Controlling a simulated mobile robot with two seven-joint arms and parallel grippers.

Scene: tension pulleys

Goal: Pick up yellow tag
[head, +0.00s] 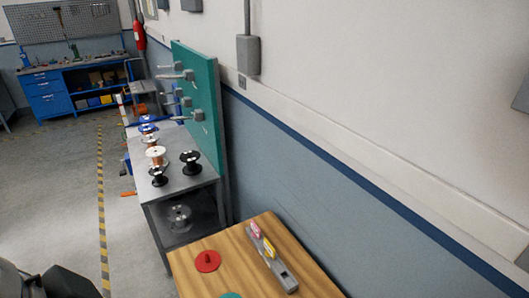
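The yellow tag (269,250) lies in a narrow grey holder (286,280) on the wooden table (225,278), at the bottom middle of the head view. A pink tag (255,230) lies in the same holder, just behind the yellow one. Neither gripper's fingers show. A dark shape at the lower left corner seems to be part of my own arm, well apart from the tags.
A red knobbed disc (208,261) lies left of the holder; a teal piece (230,295) is cut off at the bottom edge. Behind stands a grey metal table (196,181) with several wire spools and a green board (200,95). The wall runs along the right.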

